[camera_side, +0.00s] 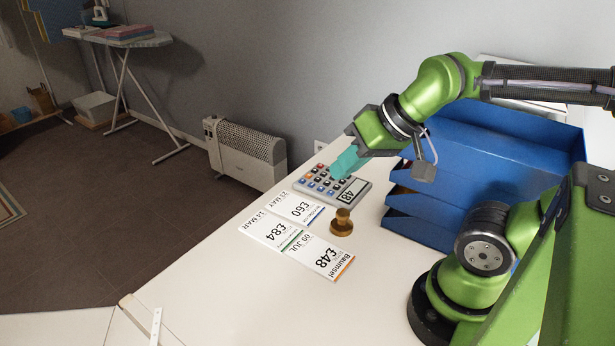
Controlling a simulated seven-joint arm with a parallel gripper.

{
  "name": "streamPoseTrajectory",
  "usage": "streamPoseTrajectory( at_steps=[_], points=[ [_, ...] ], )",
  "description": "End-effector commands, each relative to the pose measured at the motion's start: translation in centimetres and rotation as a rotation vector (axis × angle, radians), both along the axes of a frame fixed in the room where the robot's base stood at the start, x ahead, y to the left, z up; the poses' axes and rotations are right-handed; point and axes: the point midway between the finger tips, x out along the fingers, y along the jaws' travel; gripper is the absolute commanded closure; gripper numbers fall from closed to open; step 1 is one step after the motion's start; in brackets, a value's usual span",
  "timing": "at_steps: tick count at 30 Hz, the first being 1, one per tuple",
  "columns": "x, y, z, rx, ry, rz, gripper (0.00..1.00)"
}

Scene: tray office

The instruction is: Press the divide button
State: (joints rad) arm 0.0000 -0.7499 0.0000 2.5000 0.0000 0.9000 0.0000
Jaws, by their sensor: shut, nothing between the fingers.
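A grey calculator (362,185) lies on the white table, with rows of blue, dark and orange-red buttons. Its display (352,192) reads 48 and faces right. My gripper (337,174), with teal fingers, is shut and empty. Its fingertips are over the calculator's keys, pointing down and left. The fingers hide some of the keys behind them. I cannot tell whether the tips touch a key, and the key symbols are too small to read, so I cannot pick out the divide button.
Several price cards (319,258) lie in front of the calculator, reading £60, £84 and £48. A wooden stamp (342,223) stands beside them. Blue stacked trays (420,209) stand close on the right. The table's front left (230,290) is clear.

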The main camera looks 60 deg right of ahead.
Motion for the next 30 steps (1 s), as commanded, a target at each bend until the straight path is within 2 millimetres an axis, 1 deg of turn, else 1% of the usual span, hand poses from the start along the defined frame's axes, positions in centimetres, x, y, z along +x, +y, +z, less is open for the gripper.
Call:
streamPoseTrajectory(
  at_steps=[26, 29, 30],
  points=[
    [0.00, 0.00, 0.00, 0.000, 0.000, 0.000, 1.00],
    [0.07, -0.36, -0.12, 0.000, 0.005, -0.015, 1.00],
    [0.20, -0.73, -0.44, 0.001, 0.019, -0.031, 1.00]
  ],
)
